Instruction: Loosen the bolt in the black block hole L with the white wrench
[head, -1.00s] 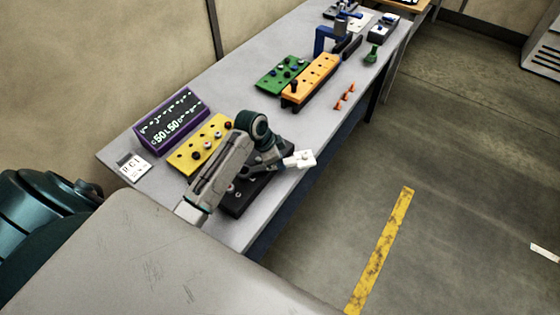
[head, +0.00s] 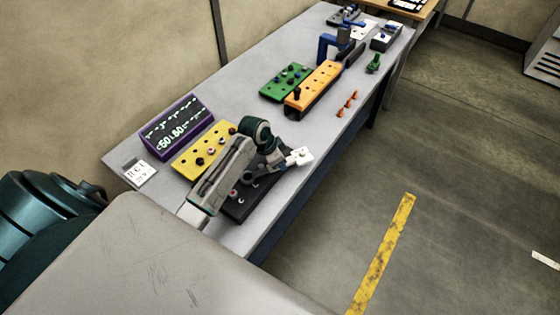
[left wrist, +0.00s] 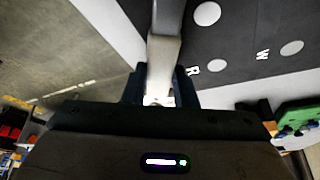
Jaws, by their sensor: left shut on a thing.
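The black block (head: 236,207) lies near the front edge of the table, partly hidden under my left arm. In the left wrist view the black block (left wrist: 235,45) shows pale round spots and the letters R and W; I cannot make out hole L or its bolt. My left gripper (left wrist: 160,88) is shut on the white wrench (left wrist: 164,45), whose pale shaft runs up between the fingers over the block's edge. In the head view my left gripper (head: 285,161) is above the block's right end. I cannot tell whether the wrench touches a bolt. My right gripper is out of view.
A yellow block (head: 190,162) with bolts and a purple display box (head: 177,127) stand behind the black block. Green (head: 284,84) and orange (head: 318,80) blocks stand farther along. Small orange pieces (head: 347,104) lie near the front edge. Bare table lies between.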

